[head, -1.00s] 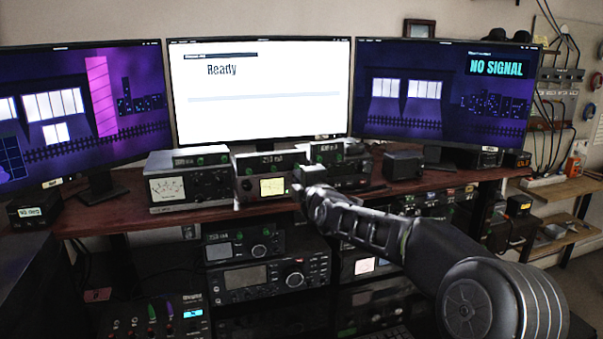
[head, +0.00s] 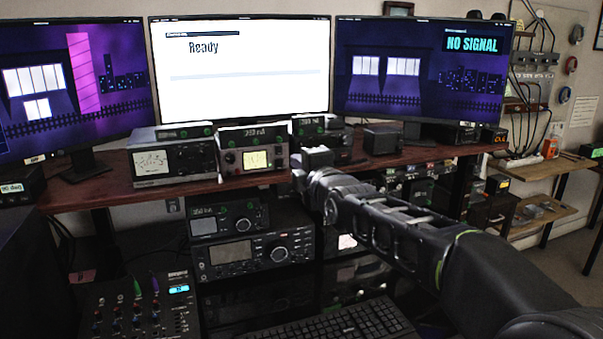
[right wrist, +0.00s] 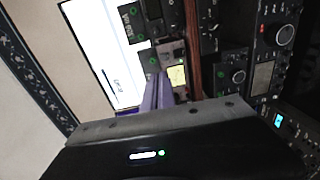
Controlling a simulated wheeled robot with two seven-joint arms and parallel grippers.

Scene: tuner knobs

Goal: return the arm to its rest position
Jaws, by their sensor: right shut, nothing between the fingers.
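My right arm comes in from the lower right in the head view. Its gripper (head: 306,166) is shut and empty, just right of the tuner box (head: 230,159) in the picture, in front of the desk shelf. The tuner box has a knob and a small lit yellow meter, and reads "300 mA" or similar on top. In the right wrist view the shut fingers (right wrist: 157,94) point towards the shelf units and a lit yellow meter (right wrist: 177,76). My left gripper is not in view.
Three monitors, the middle one (head: 240,65) reading "Ready", stand behind the shelf (head: 110,196). A wooden side shelf (head: 530,170) stands at the right.

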